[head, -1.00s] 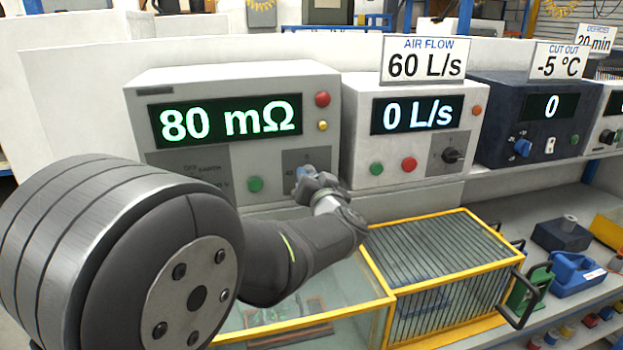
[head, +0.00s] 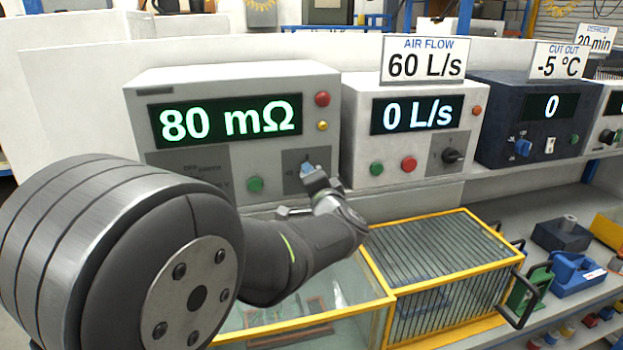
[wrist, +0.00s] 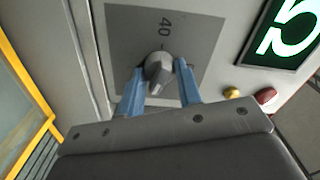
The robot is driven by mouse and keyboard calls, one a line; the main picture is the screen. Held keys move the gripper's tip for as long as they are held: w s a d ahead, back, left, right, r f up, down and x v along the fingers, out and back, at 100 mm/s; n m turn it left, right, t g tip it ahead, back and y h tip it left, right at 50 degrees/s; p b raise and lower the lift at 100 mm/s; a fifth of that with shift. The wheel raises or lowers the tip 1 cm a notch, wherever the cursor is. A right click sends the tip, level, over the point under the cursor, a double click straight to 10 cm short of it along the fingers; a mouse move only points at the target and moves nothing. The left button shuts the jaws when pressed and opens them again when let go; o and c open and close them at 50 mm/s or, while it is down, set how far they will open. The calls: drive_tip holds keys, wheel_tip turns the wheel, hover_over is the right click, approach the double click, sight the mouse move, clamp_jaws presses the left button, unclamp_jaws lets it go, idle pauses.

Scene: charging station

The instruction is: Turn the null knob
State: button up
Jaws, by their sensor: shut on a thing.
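The grey knob (wrist: 158,72) sits on a dark grey panel on the front of the beige meter (head: 225,82), below a "40" mark. The meter's display reads 80 mΩ. In the wrist view, the two blue fingers of my gripper (wrist: 160,78) are on either side of the knob, shut on it. In the head view, my gripper (head: 308,172) is at the lower right of the meter's front and mostly covers the knob. The word naming the knob is not readable.
A green button (head: 255,184) is left of the knob, and red (head: 322,99) and yellow (head: 323,125) buttons are above. The air flow box (head: 410,125), reading 0 L/s, stands close on the right. A yellow-framed cage (head: 440,275) is below.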

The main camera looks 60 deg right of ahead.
drive_tip(key=shift+m, duration=0.3)
drive_tip(key=o, duration=1)
drive_tip(key=shift+s+a, duration=0.1)
drive_tip(key=v, duration=1.7)
drive_tip(key=shift+s+a+r, duration=0.1)
